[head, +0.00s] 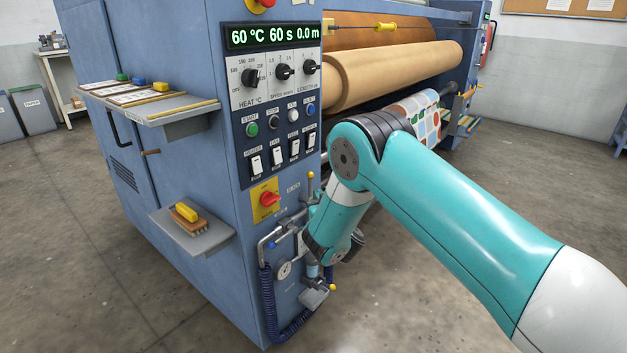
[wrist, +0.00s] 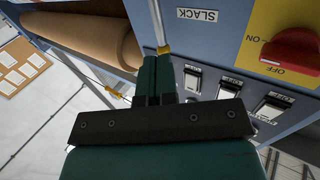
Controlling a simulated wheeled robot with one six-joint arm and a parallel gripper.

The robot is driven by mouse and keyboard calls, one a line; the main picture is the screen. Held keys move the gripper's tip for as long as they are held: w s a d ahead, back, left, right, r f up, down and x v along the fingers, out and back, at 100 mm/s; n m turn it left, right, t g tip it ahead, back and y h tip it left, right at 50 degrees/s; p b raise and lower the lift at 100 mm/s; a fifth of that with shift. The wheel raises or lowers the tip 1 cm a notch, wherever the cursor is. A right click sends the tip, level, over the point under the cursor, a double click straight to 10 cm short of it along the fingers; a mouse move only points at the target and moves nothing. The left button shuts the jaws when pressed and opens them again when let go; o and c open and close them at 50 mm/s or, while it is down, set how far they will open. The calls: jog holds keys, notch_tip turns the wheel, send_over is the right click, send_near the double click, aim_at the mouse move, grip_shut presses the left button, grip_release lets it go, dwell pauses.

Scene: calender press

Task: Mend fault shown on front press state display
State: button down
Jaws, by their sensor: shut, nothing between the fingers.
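The green-lit state display (head: 275,36) on the blue press front reads 60 °C, 60 s, 0.0 m; no fault text is legible. Below it are the heat knob (head: 250,77), speed knob (head: 282,72), length knob (head: 309,67), several push buttons and a row of rocker switches (head: 275,154). A red rotary switch (head: 268,199) sits on a yellow plate; it also shows in the wrist view (wrist: 292,50). My gripper (wrist: 156,62) is shut and empty, its tips near a silver rod with a yellow end (wrist: 163,49).
A SLACK label (wrist: 197,15) is beside the rod. A pressure gauge (head: 285,269) and coiled blue hose (head: 268,305) are low on the front. A shelf with a yellow brush (head: 185,213) juts from the left side. The tan roller (head: 400,70) is behind my arm.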

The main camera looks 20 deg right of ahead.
aim_at(311, 184)
jog(key=shift+w+a+p, duration=0.15)
jog(key=shift+w+p, duration=0.2)
jog(key=shift+w, duration=2.2)
